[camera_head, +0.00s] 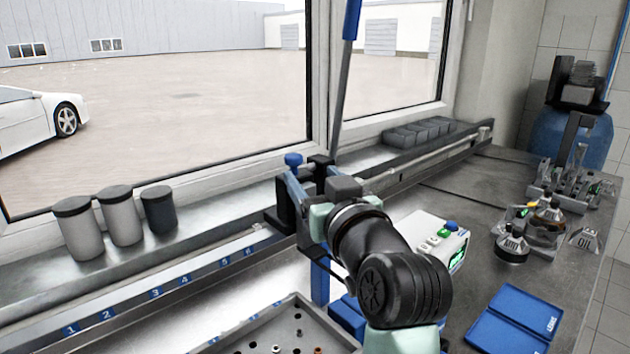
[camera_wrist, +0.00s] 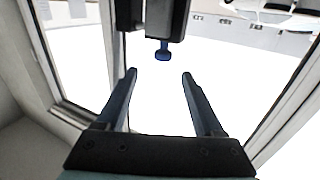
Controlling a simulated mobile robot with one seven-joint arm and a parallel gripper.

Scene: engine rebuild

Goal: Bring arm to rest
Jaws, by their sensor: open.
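My arm (camera_head: 395,270), dark with pale teal joints, stands bent over the bench in the head view. Its end points towards the window, beside a dark fixture with a blue knob (camera_head: 293,160). In the wrist view my gripper (camera_wrist: 158,76) has its two dark blue fingers wide apart, with nothing between them. A blue knob (camera_wrist: 162,52) on a black part shows beyond the fingertips, apart from them. In the head view the fingers are partly hidden by the wrist and fixture, and I cannot tell their exact clearance.
A tall blue-handled lever (camera_head: 350,20) rises near the arm's end. Three lidded canisters (camera_head: 122,215) stand on the sill. A holed tray (camera_head: 255,335) lies in front.

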